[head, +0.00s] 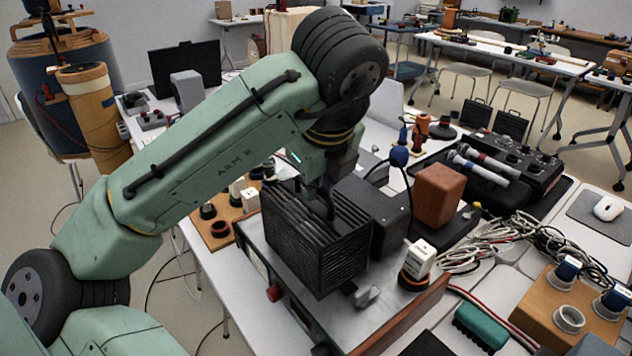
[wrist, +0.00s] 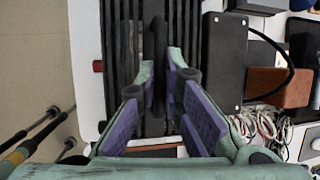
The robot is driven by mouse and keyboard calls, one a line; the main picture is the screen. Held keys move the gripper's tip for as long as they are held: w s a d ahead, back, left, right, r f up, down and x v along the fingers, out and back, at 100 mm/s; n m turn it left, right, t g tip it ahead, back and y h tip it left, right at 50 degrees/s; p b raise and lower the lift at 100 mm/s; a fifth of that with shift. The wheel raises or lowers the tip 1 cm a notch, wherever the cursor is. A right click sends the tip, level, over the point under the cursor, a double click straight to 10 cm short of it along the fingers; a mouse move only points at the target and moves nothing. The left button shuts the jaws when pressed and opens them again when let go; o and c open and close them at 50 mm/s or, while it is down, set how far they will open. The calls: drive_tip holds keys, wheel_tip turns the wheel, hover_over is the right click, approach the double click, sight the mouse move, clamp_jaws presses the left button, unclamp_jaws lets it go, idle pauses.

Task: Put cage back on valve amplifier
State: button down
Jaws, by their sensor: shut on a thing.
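The cage (head: 315,248) is a black slatted box in the head view, upright over the left part of the valve amplifier. The amplifier (head: 375,320) has a grey top, a wooden side and a red knob. My gripper (head: 325,200) is above the cage, shut on its dark handle; in the wrist view my gripper (wrist: 160,68) has its two fingers on either side of that handle, with the cage (wrist: 122,60) slats below. Whether the cage touches the amplifier top I cannot tell.
A black box (head: 376,210) stands right beside the cage on the amplifier. A wooden board (head: 220,228) with sockets is at left.

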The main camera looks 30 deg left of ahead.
drive_tip(key=shift+f, duration=0.35)
idle(0.5)
drive_tip(key=c, duration=1.6)
unclamp_jaws()
drive_tip(key=shift+c, duration=0.2)
drive_tip(key=v, duration=1.2)
